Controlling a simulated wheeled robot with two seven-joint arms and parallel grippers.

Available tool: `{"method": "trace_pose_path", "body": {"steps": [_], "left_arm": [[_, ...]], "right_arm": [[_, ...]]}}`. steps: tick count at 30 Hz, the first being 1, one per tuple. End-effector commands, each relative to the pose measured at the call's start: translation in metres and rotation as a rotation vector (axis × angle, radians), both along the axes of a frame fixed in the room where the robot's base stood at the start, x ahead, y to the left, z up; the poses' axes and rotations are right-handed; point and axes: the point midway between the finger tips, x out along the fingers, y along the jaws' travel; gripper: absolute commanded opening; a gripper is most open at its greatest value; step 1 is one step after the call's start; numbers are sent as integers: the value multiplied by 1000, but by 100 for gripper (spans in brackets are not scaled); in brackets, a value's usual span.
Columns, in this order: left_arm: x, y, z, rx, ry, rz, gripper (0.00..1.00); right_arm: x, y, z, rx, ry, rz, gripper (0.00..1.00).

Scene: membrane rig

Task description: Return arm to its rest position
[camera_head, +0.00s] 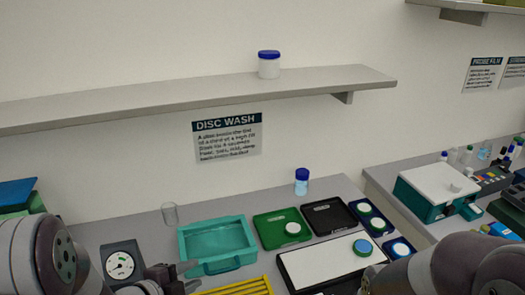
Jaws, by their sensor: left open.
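My left gripper (188,276) is at the bottom edge, left of centre, with its arm coming in from the lower left. Its dark fingers are apart and I see nothing between them. It is just in front of the teal tray (216,240) and right of the dial gauge (120,265). My right arm fills the lower right corner; its gripper is not visible.
A yellow rack (238,288) is close to the right of my left gripper. A clear glass (170,213), a green tray (283,228), a black tray (329,215) and a white board (325,262) crowd the bench. A shelf (200,93) runs above.

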Motion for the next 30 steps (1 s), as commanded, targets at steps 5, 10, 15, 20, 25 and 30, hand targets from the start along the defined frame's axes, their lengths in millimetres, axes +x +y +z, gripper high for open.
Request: {"method": "trace_pose_path", "body": {"steps": [5,10,15,20,25,30], "left_arm": [[6,31,-5,-42,256,347,40],[-27,52,-5,-218,587,850,40],[-97,28,-1,-479,960,1348,40],[-131,17,-13,-434,1107,1441,40],[-131,17,-13,-434,1107,1441,40],[-131,17,-13,-434,1107,1441,40]], "right_arm": [[0,0,0,0,0,0,43],[0,0,0,0,0,0,43],[0,0,0,0,0,0,43],[0,0,0,0,0,0,43],[0,0,0,0,0,0,43],[0,0,0,0,0,0,43]]}}
